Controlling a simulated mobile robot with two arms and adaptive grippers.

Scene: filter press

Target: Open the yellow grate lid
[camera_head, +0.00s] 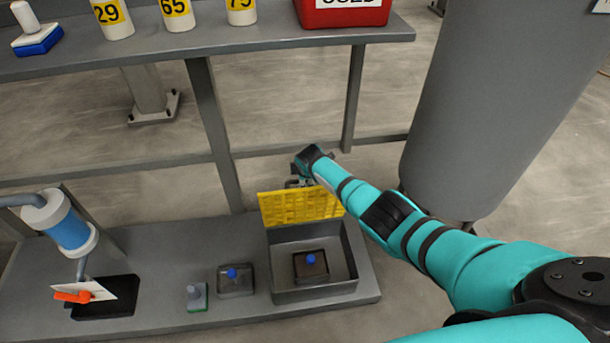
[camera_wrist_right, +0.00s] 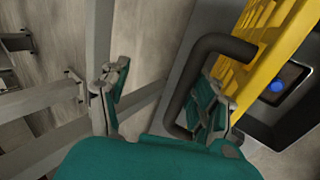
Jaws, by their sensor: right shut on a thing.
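The yellow grate lid (camera_head: 300,208) stands tilted up at the back edge of a grey box (camera_head: 315,295), so the box is open at the top. In the right wrist view the lid (camera_wrist_right: 275,45) is at the upper right, with a black handle (camera_wrist_right: 183,88) on it. My right gripper (camera_head: 300,180) is behind the raised lid, partly hidden by it and by my arm. The right wrist view shows my right gripper (camera_wrist_right: 162,100) with its fingers around the handle, which lies close to the right finger. My left gripper is not in view.
Inside the box is a dark square piece with a blue knob (camera_head: 311,258). A similar lidded piece (camera_head: 235,280) and a green-based block (camera_head: 197,297) sit left of it. A large grey tank (camera_head: 490,100) stands right; a shelf (camera_head: 210,48) runs above.

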